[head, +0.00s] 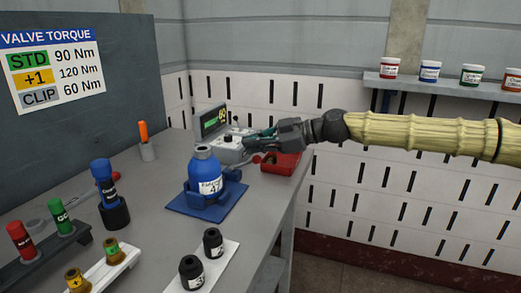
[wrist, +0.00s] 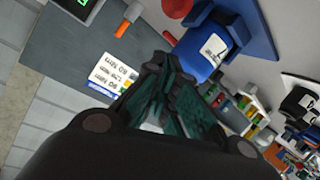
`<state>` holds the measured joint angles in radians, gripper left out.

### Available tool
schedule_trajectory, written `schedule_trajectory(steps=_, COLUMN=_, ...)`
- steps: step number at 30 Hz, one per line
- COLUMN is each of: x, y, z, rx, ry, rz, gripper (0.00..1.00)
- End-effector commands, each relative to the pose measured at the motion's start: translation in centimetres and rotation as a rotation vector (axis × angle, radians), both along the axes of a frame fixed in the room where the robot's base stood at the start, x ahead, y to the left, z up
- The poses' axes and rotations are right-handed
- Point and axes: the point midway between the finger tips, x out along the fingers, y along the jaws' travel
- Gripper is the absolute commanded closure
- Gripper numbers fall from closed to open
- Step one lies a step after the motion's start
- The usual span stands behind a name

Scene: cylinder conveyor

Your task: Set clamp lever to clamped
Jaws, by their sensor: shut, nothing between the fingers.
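A blue cylinder (head: 204,176) with a white label stands upright in a blue clamp fixture (head: 222,207) on the grey bench. It also shows in the wrist view (wrist: 205,45), just beyond my fingertips. A small red knob (head: 257,159) shows to the right of the fixture, near the red tray; it looks like the lever's end, but its lever position cannot be told. My gripper (head: 257,134) is shut and empty, above and behind the fixture, near the grey display unit. Its dark green fingers (wrist: 163,72) are together in the wrist view.
A grey display unit (head: 228,149) stands behind the cylinder and a red tray (head: 281,166) to its right.

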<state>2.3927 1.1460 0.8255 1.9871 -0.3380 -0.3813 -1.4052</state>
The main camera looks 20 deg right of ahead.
Motion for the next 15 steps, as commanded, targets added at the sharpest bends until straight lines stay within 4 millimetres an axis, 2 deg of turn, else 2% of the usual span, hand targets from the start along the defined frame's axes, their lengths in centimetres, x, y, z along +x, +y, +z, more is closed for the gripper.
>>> schedule_trajectory(steps=1, x=-0.1, y=0.5, z=0.7, rx=-0.001, ry=-0.003, rz=0.003, gripper=1.00)
schedule_trajectory(steps=15, x=-2.9, y=-4.4, z=1.3, rx=0.002, ry=-0.007, rz=-0.001, gripper=1.00)
